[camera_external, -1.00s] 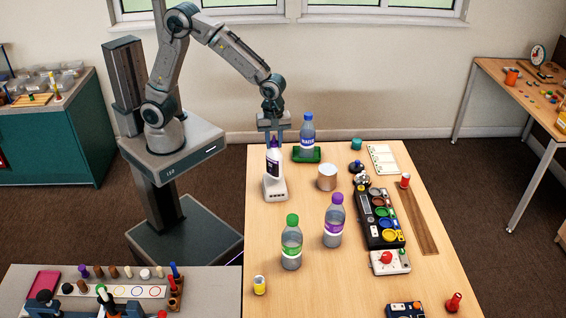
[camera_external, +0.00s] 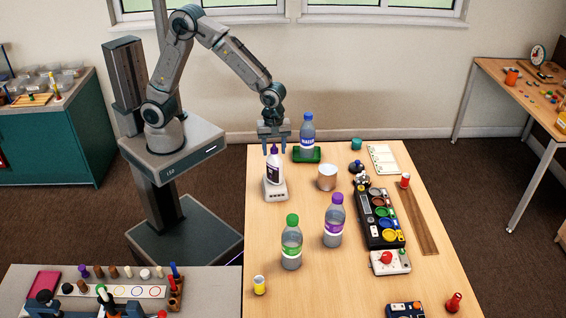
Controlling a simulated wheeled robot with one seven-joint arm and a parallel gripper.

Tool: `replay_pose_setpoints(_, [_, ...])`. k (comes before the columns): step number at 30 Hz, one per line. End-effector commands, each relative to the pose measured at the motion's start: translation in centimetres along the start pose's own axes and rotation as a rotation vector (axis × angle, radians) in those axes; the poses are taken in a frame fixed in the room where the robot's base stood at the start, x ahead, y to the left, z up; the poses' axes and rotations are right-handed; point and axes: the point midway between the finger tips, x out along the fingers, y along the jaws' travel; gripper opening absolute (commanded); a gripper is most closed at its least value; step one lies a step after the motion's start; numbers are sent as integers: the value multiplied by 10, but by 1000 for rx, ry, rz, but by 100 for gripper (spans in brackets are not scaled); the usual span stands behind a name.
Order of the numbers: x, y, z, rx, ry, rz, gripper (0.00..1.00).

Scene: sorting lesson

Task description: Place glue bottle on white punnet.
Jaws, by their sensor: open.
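The glue bottle (camera_external: 273,169) is white with a dark label and a purple cap. It stands about upright on the white punnet (camera_external: 275,193), a small pale box with slots in its front wall, near the table's left edge. The bottle's base hides part of the punnet's inside, so I cannot tell exactly how it rests there. My gripper (camera_external: 275,149) is open, its two fingers spread on either side of the purple cap, apart from it as far as I can see.
A blue-capped bottle (camera_external: 307,133) stands on a green tray (camera_external: 307,156) just right of my gripper. A pale cylinder (camera_external: 327,178) is to the right. Green-capped (camera_external: 291,247) and purple-capped (camera_external: 334,222) bottles stand nearer the front.

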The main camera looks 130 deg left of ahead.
Motion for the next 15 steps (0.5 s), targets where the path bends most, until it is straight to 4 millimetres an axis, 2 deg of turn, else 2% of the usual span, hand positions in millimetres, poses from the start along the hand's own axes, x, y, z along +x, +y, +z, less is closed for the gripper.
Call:
replay_pose_setpoints(5, [-21, 1, 1, 0, -2, 6, 48])
replay_pose_setpoints(15, [-93, 1, 1, 1, -3, 5, 48])
